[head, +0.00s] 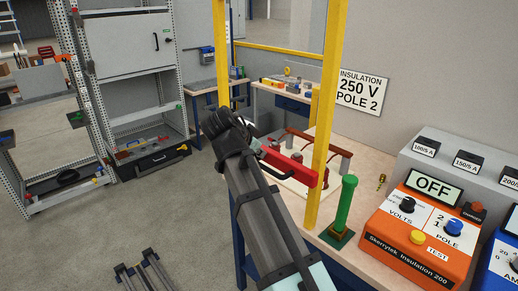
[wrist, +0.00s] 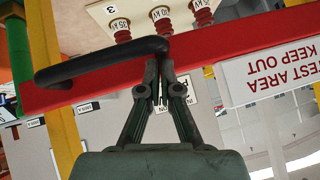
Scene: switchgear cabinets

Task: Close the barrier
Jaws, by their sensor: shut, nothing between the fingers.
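The barrier is a red bar (head: 290,166) in the head view, running back and left from near the right yellow post (head: 324,120). Its far end is hidden behind my arm and gripper. In the wrist view the red bar (wrist: 225,42) crosses the picture, with an upside-down "TEST AREA KEEP OUT" sign (wrist: 280,78) and a black handle (wrist: 100,60). My gripper (wrist: 162,68) is shut and empty, its fingertips at the right end of the handle. Whether they touch it I cannot tell. The left yellow post (head: 221,50) stands behind my gripper.
A bench behind the bar carries red insulators (wrist: 122,30) and a green post (head: 345,205). An orange tester (head: 420,235) reading OFF stands at the right. An open grey cabinet (head: 130,80) stands at the left. The floor (head: 160,215) left of my arm is mostly clear.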

